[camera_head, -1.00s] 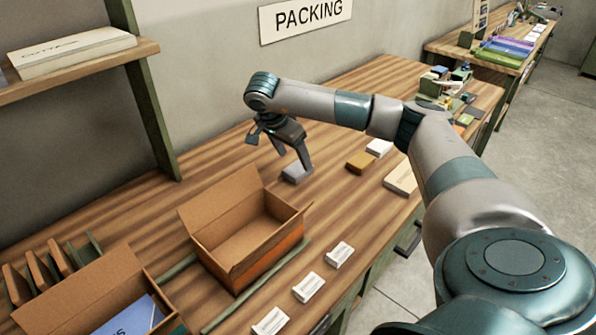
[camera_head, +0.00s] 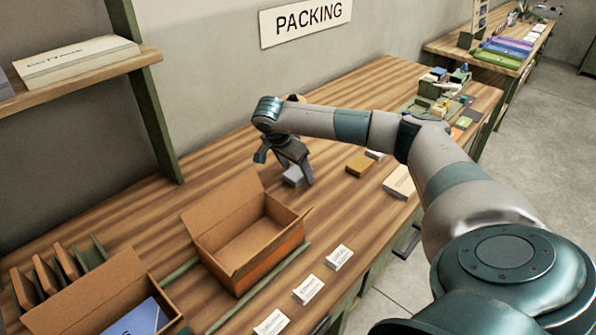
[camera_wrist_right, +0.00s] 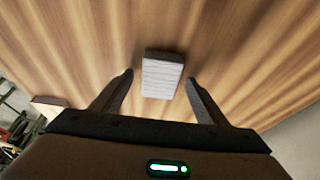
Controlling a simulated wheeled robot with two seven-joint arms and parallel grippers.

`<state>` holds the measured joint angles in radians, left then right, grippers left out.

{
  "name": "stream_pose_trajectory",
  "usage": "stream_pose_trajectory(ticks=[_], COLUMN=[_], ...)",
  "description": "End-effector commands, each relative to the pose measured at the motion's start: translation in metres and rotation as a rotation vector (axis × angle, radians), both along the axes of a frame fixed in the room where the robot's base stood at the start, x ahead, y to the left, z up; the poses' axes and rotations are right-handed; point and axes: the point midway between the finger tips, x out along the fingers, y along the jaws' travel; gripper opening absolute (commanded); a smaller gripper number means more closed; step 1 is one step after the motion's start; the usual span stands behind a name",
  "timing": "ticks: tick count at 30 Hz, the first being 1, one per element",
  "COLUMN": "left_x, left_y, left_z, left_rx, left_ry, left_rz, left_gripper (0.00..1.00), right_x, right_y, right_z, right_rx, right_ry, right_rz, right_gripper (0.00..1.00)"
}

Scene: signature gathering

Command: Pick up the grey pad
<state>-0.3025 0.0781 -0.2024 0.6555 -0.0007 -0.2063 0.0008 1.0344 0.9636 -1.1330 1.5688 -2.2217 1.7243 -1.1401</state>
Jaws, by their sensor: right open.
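The grey pad (camera_head: 292,176) lies on the wooden table, behind the open cardboard box, partly hidden by my right gripper in the head view. In the right wrist view the pad (camera_wrist_right: 162,76) shows a pale, lined top and a darker edge. It lies between and a little beyond the fingertips. My right gripper (camera_head: 286,172) points down at the pad, with its fingers spread. In the wrist view the gripper (camera_wrist_right: 159,78) is open and empty, with clear gaps between each finger and the pad. My left gripper is not in view.
An open cardboard box (camera_head: 240,277) stands in front of the pad. An ochre block (camera_head: 359,164) and a pale block (camera_head: 399,182) lie to its right. Several small white cards lie along the table's front edge. The table (camera_head: 215,165) behind the box is clear.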

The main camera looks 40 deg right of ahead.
Motion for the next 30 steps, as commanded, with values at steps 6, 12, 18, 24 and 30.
stream_pose_trajectory(ticks=[6, 12, 18, 24, 30], left_x=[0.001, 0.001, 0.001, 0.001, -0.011], left_y=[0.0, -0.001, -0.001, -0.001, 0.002], left_z=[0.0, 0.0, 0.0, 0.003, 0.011], left_rx=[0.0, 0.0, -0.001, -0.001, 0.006], left_ry=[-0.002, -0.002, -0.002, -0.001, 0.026], left_rz=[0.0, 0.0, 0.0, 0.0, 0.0], left_gripper=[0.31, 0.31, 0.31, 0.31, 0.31], right_x=[0.0, 0.0, 0.0, 0.0, 0.0], right_y=[0.0, 0.0, 0.0, 0.0, 0.0], right_z=[0.0, 0.0, 0.0, 0.004, 0.022], right_rx=[0.0, 0.0, 0.0, 0.0, -0.001], right_ry=[0.0, 0.0, 0.0, 0.0, 0.0], right_rz=[0.0, 0.0, 0.0, -0.001, -0.001], right_gripper=[0.67, 0.24, 0.23, 0.23, 0.23])
